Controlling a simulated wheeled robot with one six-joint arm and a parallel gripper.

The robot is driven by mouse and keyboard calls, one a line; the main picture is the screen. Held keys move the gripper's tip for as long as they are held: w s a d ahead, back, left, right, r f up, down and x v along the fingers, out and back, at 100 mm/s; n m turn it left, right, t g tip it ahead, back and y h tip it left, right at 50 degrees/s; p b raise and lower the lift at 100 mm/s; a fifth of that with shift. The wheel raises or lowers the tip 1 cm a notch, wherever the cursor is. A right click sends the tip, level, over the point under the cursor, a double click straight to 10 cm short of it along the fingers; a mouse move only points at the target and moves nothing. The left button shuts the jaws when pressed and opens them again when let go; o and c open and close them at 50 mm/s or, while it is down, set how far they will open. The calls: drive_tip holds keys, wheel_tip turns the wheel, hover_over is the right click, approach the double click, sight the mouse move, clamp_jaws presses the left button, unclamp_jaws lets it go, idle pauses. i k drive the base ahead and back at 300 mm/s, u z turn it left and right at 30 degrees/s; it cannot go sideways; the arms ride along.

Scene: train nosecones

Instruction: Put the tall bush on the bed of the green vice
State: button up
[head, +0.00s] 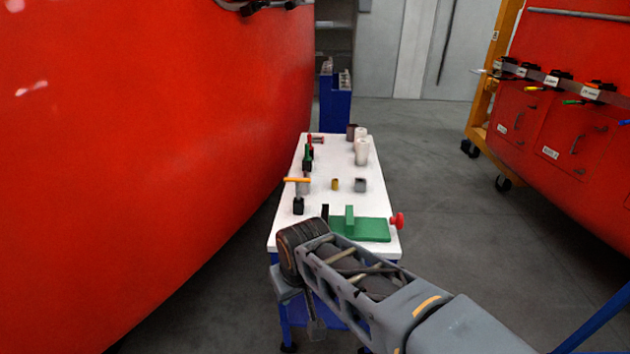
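The green vice (375,231) lies at the near end of a white-topped table, with a green upright jaw and a red knob (397,220) at its right. Its visible bed is bare. A small brass-coloured cylinder (335,184) stands upright mid-table, and a grey block-like piece (360,185) stands to its right. The brass cylinder may be the tall bush; I cannot tell for sure at this size. My gripper (316,328) seems to hang below the arm's end, in front of the table's near edge, mostly hidden by the arm. Its fingers cannot be made out.
The white table (285,232) carries tools along its left edge, including an orange-handled one (297,180). White cups (361,153) and a dark cup (351,131) stand at the back right. A large red nosecone (150,150) closes off the left. Floor is free right of the table.

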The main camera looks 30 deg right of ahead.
sight(336, 226)
drive_tip(key=z, duration=0.4)
drive_tip(key=i, duration=0.85)
drive_tip(key=z, duration=0.75)
